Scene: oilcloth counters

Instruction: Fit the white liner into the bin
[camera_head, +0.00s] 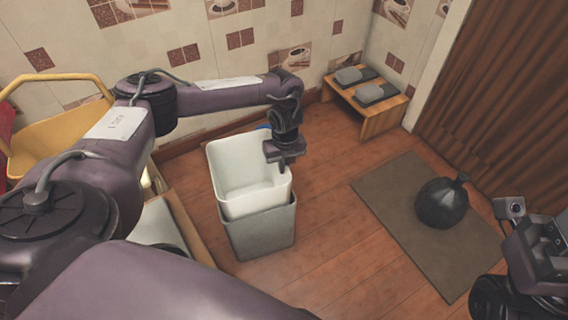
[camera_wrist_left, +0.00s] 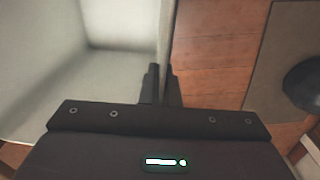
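The white liner (camera_head: 228,178) is an open tub at the middle of the head view. Its lower part is inside the grey bin (camera_head: 262,234), and its upper part stands above the bin's rim. My left gripper (camera_head: 279,163) is at the liner's right-hand rim. In the left wrist view, its two fingers (camera_wrist_left: 162,86) are close together, one on each side of the liner's thin wall (camera_wrist_left: 125,65). How deep the liner sits inside is hidden by the bin's walls. My right gripper (camera_head: 545,245) is at the lower right, away from the bin; its fingers are unclear.
A dark round vase-like object (camera_head: 441,204) stands on a grey-brown mat (camera_head: 400,212) to the right. A low wooden stand (camera_head: 378,117) with grey slippers (camera_head: 368,94) is by the tiled wall. Wooden floor right of the bin is clear.

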